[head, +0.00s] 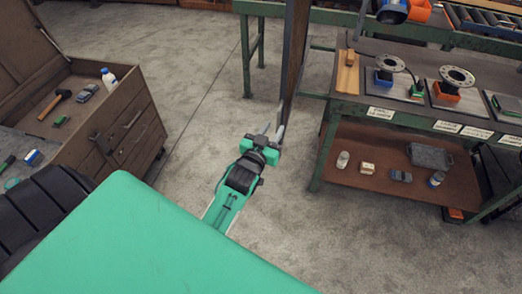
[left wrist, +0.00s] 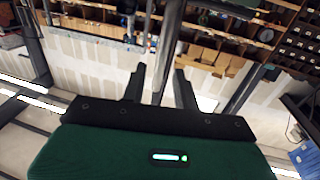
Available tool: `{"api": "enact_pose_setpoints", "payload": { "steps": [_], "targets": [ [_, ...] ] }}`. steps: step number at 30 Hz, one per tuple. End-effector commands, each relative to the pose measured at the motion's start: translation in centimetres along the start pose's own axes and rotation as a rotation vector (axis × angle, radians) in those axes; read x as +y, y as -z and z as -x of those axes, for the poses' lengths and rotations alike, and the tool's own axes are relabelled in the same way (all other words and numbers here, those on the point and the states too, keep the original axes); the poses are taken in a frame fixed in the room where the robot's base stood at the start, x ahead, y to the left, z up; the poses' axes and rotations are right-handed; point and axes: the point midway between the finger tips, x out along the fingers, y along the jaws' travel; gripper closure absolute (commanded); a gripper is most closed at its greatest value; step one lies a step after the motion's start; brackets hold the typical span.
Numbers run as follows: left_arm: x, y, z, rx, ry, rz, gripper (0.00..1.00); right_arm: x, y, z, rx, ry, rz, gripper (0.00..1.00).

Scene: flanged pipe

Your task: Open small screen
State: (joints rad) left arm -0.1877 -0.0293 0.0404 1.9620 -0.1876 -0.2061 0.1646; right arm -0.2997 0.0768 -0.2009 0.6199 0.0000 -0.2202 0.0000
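A tall, narrow, dark brown upright (head: 293,50) stands at the top middle of the head view. It may be the small screen seen edge-on, but I cannot tell for sure. My left gripper (head: 272,132) is close to its lower end. In the left wrist view my left gripper (left wrist: 161,86) has its two dark fingers apart. A slim grey bar (left wrist: 167,50) shows between the fingers, and I cannot tell whether they touch it. My right gripper is in neither view.
A green-framed workbench (head: 400,107) with flanged parts and a lower shelf stands at right. A brown drawer cabinet (head: 130,128) with tools on top stands at left. A green-framed conveyor (head: 470,40) crosses the back. The concrete floor (head: 195,65) between them is clear.

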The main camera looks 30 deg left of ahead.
Motion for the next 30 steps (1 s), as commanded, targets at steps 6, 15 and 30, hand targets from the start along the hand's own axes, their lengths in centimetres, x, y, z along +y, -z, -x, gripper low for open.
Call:
{"api": "enact_pose_setpoints", "payload": {
  "steps": [6, 15, 30],
  "targets": [
    [0.0, -0.4, 4.5, -0.003, 0.0, 0.0, 0.7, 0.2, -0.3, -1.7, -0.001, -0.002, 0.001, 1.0],
    [0.1, -0.2, 8.4, -0.003, 0.0, 0.001, 0.7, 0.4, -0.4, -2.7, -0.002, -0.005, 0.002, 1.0],
    [0.1, -0.1, 9.2, -0.002, -0.001, 0.001, 0.7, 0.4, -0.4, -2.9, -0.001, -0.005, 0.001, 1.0]
  ]
}}
